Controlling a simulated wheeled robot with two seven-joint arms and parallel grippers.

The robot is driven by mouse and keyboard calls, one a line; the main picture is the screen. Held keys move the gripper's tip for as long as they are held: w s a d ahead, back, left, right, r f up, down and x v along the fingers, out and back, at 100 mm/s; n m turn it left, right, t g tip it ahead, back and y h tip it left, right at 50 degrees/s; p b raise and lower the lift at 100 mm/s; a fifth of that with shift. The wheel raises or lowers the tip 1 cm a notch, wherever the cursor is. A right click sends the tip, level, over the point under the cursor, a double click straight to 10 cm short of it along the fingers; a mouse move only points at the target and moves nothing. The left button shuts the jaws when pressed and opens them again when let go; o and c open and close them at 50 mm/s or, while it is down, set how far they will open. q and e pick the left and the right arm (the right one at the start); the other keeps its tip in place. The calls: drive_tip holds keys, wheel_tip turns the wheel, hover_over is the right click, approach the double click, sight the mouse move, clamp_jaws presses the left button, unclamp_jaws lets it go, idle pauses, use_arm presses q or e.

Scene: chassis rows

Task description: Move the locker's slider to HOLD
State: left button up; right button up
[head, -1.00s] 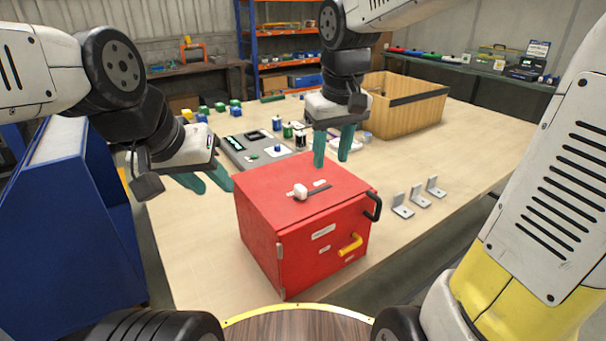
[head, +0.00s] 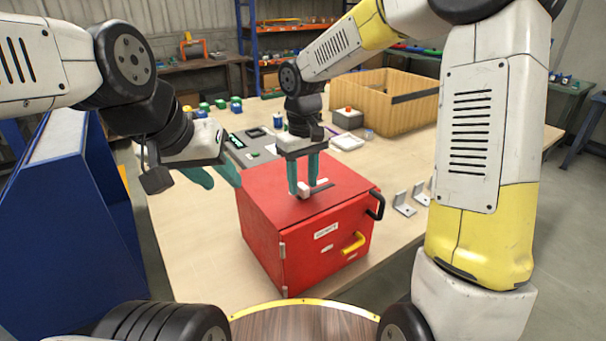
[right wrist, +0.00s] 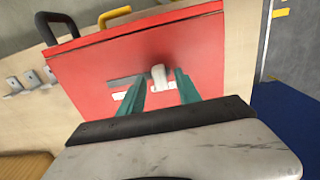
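The red locker (head: 270,225) stands on the table with a yellow handle (head: 353,243) on its front. On its top a white slider knob (head: 304,189) sits at the near left end of a dark slot (head: 322,188), with small white labels too small to read. My right gripper (head: 303,190) is over the locker top, pointing down, fingers apart around the knob. In the right wrist view the knob (right wrist: 159,76) shows between the two green fingers (right wrist: 160,95), with gaps beside it. My left gripper (head: 218,182) is left of the locker, fingers apart and empty.
A black handle (head: 376,204) sticks out from the locker's right side. Metal brackets (head: 403,204) stand to its right. A wooden crate (head: 385,110), a grey panel (head: 245,148) and small blocks are behind. A blue cabinet (head: 70,230) stands at left.

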drive_tip(key=shift+f, duration=0.45)
clamp_jaws()
idle(1.1)
